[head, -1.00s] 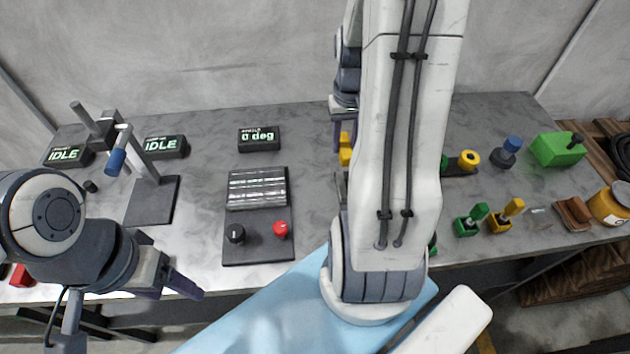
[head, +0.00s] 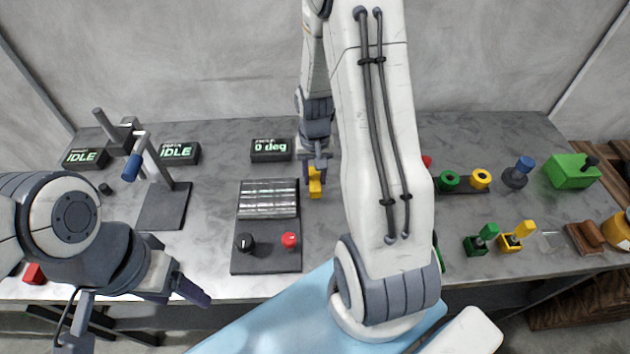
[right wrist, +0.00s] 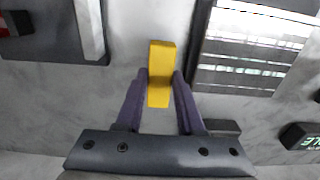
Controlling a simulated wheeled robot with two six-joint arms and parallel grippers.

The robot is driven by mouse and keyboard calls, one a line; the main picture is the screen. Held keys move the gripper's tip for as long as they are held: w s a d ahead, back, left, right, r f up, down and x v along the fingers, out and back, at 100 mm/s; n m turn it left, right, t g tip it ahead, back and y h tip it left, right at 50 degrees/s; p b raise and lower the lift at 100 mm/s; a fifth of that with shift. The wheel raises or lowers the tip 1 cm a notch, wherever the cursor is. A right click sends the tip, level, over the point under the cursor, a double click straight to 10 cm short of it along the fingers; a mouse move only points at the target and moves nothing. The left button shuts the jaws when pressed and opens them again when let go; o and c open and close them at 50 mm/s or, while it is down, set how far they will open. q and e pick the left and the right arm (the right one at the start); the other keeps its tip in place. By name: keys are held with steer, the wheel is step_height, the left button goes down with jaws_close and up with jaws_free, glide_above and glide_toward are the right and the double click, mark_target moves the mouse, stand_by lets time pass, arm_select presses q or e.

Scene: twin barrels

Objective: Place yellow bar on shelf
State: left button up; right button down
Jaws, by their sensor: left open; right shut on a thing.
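My right gripper (head: 316,166) is shut on the yellow bar (head: 315,187), just right of the ribbed metal block. In the right wrist view the yellow bar (right wrist: 161,60) sits between the two purple fingers of my right gripper (right wrist: 161,78), over grey tabletop. I cannot tell whether the bar touches the table. My left gripper (head: 188,290) is open and empty at the table's front edge, lower left. I cannot make out a clear shelf in these views.
The ribbed metal block (head: 268,199) lies on a dark panel with a black knob (head: 244,242) and a red knob (head: 289,240). A grey stand (head: 163,205) is left of it. Coloured rings, small tools and a green box (head: 572,171) are at the right. My right arm hides the table's middle.

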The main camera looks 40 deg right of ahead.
mark_target(315, 179)
steer(key=shift+f, duration=1.35)
steer(key=shift+f, duration=0.2)
steer(key=c, duration=0.5)
jaws_free()
steer(key=shift+r, duration=0.1)
